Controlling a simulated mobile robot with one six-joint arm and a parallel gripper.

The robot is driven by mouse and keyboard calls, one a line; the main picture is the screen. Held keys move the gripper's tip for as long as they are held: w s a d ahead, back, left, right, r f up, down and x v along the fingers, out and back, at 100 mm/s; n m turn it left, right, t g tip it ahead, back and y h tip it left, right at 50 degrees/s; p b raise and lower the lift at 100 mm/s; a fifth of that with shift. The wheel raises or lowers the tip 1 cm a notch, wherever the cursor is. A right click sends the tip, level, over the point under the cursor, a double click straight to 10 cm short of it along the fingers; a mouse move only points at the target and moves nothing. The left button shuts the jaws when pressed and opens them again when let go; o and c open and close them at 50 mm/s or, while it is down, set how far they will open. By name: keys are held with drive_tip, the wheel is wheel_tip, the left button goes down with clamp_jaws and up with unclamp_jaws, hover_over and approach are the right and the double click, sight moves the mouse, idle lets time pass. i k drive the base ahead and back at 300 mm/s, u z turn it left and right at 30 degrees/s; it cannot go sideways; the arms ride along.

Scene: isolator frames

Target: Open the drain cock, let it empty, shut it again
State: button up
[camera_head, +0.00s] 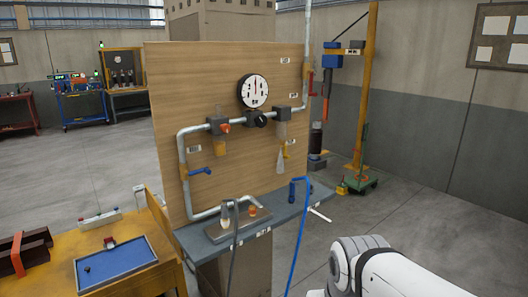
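A wooden panel (245,165) carries grey pipework with a round white gauge (254,91). A blue lever (200,171) sits on the left pipe, and a red lever (311,82) on the right riser. None is readable as the drain cock for certain, and whether each is open or shut cannot be told. My white arm (405,275) shows at the bottom right, apart from the panel. My gripper is out of view.
A grey shelf (215,247) juts from the panel's foot, with small fittings and a blue hose (300,235). An orange bench (160,282) with a blue tray (118,263) stands at left. A yellow post (366,90) stands behind at right. Floor at right is clear.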

sight(283, 144)
drive_tip(key=i, duration=1.15)
drive_tip(key=z, duration=0.05)
